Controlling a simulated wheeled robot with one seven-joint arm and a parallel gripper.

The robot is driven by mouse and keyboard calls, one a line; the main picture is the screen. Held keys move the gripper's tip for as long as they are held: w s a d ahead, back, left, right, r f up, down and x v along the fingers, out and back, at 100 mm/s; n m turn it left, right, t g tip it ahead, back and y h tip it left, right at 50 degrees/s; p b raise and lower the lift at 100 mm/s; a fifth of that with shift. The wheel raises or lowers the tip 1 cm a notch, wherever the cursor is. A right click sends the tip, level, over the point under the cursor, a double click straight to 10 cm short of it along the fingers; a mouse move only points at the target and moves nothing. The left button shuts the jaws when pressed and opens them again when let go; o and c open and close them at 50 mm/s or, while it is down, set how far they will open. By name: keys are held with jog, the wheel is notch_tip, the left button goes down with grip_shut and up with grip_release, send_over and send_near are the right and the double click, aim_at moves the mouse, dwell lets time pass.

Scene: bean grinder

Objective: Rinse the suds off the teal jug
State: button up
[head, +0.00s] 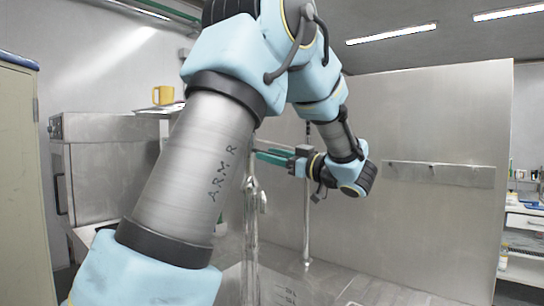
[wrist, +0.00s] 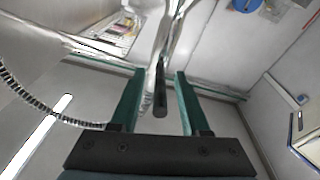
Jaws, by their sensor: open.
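I cannot make out the teal jug for certain in either view. My gripper (head: 257,154) is open and raised beside the steel tap post (head: 250,235) in the head view. Its two teal fingers also frame the wrist view (wrist: 160,74). A dark rod-like handle (wrist: 160,103) lies between the fingers in the wrist view, with a gap on each side. It seems to join shiny steel pipework behind it. A second thin steel post (head: 306,215) rises from the counter. My arm hides much of the middle of the head view.
A yellow mug (head: 163,95) stands on a steel machine (head: 110,150) at left. A tall steel panel (head: 440,140) with a rail stands behind. A coiled hose (wrist: 40,112) and a cut-off blue round thing (wrist: 246,5) show in the wrist view. The front-right counter is bare.

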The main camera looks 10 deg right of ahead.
jog(key=b+v, duration=0.3)
jog(key=v, duration=0.7)
jog(key=shift+s+d+b, duration=0.25)
jog(key=shift+s+b, duration=0.05)
jog(key=shift+b, duration=0.1)
